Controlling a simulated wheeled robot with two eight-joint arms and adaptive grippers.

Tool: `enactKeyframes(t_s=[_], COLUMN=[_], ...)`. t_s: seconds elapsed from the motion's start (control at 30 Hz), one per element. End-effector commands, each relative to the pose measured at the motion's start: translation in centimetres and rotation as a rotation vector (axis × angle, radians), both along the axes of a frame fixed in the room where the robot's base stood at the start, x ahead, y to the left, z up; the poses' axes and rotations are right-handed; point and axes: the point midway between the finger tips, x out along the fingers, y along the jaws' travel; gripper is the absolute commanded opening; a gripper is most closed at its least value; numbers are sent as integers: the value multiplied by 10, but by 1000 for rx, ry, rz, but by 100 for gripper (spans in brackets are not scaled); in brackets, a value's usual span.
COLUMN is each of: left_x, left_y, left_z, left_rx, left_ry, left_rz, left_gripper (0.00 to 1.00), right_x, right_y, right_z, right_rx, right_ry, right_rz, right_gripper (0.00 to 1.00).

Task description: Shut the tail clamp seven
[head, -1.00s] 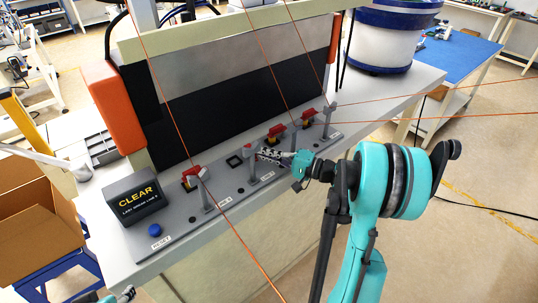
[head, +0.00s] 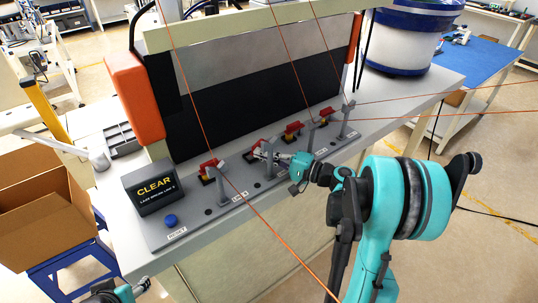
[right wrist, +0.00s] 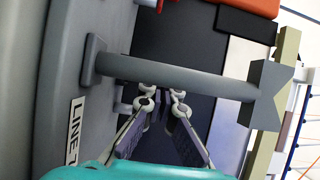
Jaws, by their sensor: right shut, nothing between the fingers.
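The tail clamps are small red-handled blocks in a row along the grey panel (head: 190,224). That gripper is shut and empty beside this clamp, next to a grey post.
Other clamps stand at the left (head: 208,168) and further right (head: 293,130). Thin orange lines cross the panel and its posts. A black CLEAR display (head: 154,191) and a blue button (head: 170,220) are at the panel's left end. A white and blue bowl feeder (head: 402,45) stands behind right.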

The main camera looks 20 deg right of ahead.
Motion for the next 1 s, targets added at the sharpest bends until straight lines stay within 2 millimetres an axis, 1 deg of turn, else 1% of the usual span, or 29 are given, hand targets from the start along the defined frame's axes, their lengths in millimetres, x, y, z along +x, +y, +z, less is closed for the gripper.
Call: enactKeyframes(t_s=[0.2, 0.4, 1.0], left_x=[0, 0, 0], left_y=[0, 0, 0], left_z=[-2, -3, -4], left_rx=[0, 0, 0], left_ry=[0, 0, 0], left_rz=[0, 0, 0], left_gripper=[54, 54, 54], right_x=[5, 9, 11], right_y=[10, 14, 16], right_z=[0, 0, 0], right_rx=[0, 0, 0], right_ry=[0, 0, 0], right_rz=[1, 0, 0], right_gripper=[0, 0, 0])
